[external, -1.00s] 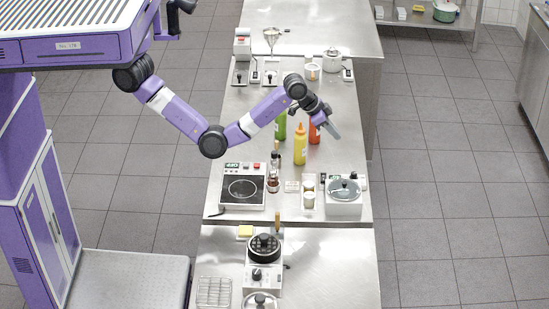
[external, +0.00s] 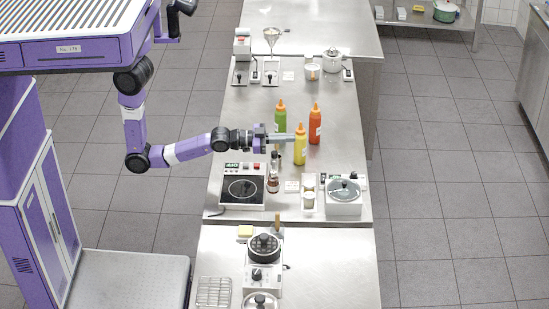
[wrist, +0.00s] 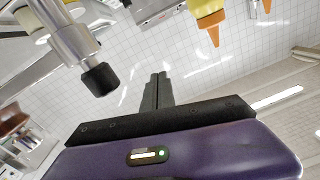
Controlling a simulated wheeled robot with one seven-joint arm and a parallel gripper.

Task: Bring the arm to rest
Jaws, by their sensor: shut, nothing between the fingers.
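My gripper (external: 290,138) is shut and empty. In the external view my arm bends at the elbow and reaches right over the steel counter, with the gripper pointing right near the bottles. In the picture its fingers overlap the area by the yellow bottle (external: 300,146) and the green bottle (external: 281,117); I cannot tell whether they touch. In the wrist view the closed fingers of my gripper (wrist: 157,90) stand together in the middle, with nothing between them.
An orange-red bottle (external: 315,126) stands right of the yellow one. A hot plate (external: 242,190), small brown bottles (external: 273,182) and a lidded cooker (external: 343,196) stand on the counter (external: 345,105) in front. Open floor (external: 440,190) lies to the right.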

